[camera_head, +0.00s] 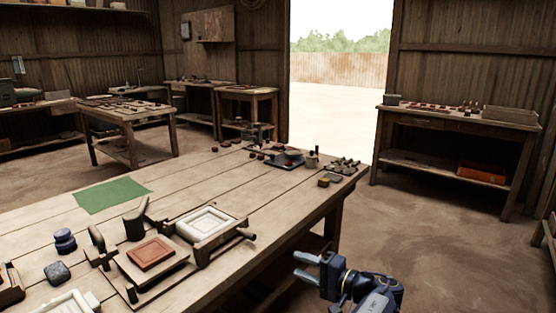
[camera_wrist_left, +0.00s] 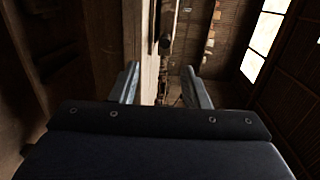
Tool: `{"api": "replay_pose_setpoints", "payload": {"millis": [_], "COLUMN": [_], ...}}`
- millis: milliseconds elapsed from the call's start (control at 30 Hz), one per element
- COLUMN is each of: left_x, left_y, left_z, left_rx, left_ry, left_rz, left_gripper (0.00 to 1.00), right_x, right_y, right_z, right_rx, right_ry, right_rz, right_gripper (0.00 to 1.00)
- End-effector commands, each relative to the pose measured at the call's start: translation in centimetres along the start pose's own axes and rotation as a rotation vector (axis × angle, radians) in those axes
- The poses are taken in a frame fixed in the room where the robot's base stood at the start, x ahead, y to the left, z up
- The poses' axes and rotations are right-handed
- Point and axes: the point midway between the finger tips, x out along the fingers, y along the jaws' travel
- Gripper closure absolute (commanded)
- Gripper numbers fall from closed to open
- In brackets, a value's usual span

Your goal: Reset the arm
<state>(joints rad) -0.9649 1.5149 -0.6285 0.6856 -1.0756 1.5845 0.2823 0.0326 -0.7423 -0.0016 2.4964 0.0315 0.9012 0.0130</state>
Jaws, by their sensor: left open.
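My left gripper (camera_head: 303,267) is off the front right edge of the workbench (camera_head: 250,257), over the floor, with its fingers pointing left. It is open, and nothing shows between its fingers. In the left wrist view the two fingers of the gripper (camera_wrist_left: 160,75) stand apart, with the bench side beyond them. On the bench, a red-brown tile (camera_head: 151,253) lies on a wooden press board, and a white mold (camera_head: 206,223) in a wooden frame stands behind it. My right gripper is not in view.
A green mat (camera_head: 112,195) lies further left. Dark stacked pieces (camera_head: 65,240), a grey block (camera_head: 57,272) and another white mold (camera_head: 70,303) are near the left front. Small items and a dark tray (camera_head: 287,158) sit at the bench's far end. Open floor lies right of the bench.

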Motion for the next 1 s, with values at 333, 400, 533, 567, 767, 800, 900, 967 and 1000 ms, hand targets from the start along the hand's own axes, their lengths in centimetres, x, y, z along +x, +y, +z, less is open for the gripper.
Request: {"api": "replay_pose_setpoints", "payload": {"millis": [333, 400, 533, 567, 767, 800, 900, 967, 1000], "left_x": [7.0, 8.9, 12.4, 13.3, 17.1, 17.4, 17.5, 17.1, 16.6], "left_y": [-1.4, -1.6, -2.0, -2.1, -2.1, -2.2, -2.3, -2.5, -2.6], "left_z": [3.8, 5.2, 8.7, 9.8, 18.0, 19.6, 23.8, 26.4, 28.2], "left_rx": [-0.001, -0.004, -0.025, -0.032, -0.124, -0.148, -0.223, -0.277, -0.316], "left_ry": [-0.113, -0.143, -0.201, -0.216, -0.286, -0.29, -0.297, -0.292, -0.285], "left_rz": [0.222, 0.292, 0.452, 0.497, 0.836, 0.898, 1.051, 1.144, 1.203], "left_gripper": [0.58, 0.58, 0.58, 0.58, 0.58, 0.58, 0.58, 0.58, 0.58], "right_x": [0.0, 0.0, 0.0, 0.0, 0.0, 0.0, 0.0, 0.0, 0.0], "right_y": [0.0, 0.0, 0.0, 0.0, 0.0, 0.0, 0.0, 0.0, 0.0], "right_z": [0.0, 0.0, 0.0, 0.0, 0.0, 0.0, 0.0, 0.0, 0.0], "right_rx": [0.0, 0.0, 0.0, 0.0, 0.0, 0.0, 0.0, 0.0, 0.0], "right_ry": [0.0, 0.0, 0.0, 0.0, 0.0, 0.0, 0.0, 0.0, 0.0], "right_rz": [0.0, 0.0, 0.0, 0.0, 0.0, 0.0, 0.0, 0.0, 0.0], "right_gripper": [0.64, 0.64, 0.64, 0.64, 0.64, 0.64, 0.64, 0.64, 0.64]}}
